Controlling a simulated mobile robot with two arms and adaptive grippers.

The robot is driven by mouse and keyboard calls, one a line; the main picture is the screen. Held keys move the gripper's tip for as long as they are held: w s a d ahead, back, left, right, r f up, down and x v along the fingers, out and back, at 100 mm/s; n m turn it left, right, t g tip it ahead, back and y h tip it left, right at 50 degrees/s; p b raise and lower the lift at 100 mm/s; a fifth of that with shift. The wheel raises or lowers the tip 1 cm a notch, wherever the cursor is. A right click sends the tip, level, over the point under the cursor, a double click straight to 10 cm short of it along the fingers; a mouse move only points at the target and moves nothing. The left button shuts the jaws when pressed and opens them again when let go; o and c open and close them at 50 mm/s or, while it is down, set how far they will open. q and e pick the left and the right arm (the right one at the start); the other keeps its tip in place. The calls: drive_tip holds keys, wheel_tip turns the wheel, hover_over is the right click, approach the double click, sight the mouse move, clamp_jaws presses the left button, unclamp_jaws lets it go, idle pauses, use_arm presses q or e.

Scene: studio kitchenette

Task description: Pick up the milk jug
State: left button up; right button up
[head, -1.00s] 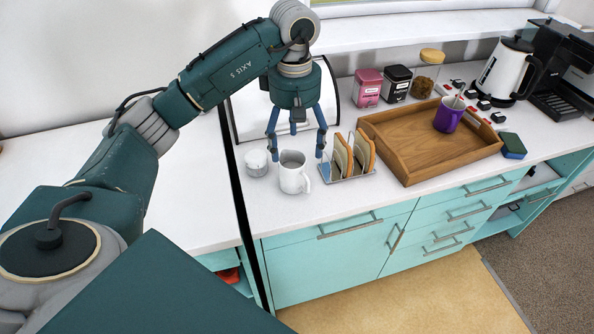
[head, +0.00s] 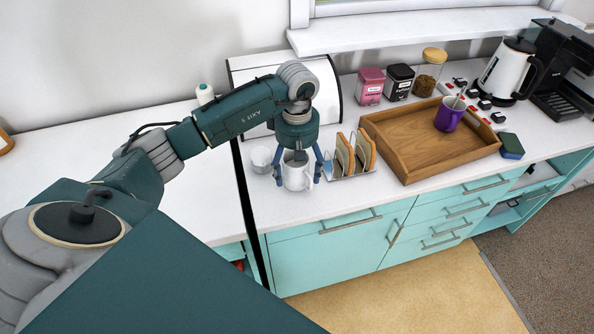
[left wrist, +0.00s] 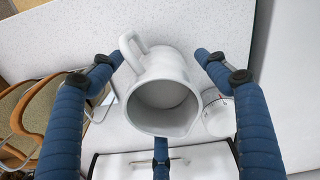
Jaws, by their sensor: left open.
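The white milk jug (head: 297,176) stands upright on the white counter near its front edge. In the left wrist view the jug (left wrist: 163,85) shows from above, with its open mouth facing the camera and its handle at upper left. My left gripper (head: 298,180) is directly over the jug, pointing down. Its blue fingers are spread around the jug's sides, and in the left wrist view (left wrist: 160,110) gaps show between fingers and jug. It is open and holds nothing. My right gripper does not show.
A toast rack with toast (head: 350,160) stands close right. A wooden tray (head: 410,170) with a purple mug (head: 449,115) lies further right. A white bread bin (head: 330,85) stands behind.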

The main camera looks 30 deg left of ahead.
use_arm(q)
drive_tip(key=c, duration=1.6)
drive_tip(key=shift+o, duration=0.2)
drive_tip(key=shift+r, duration=0.1)
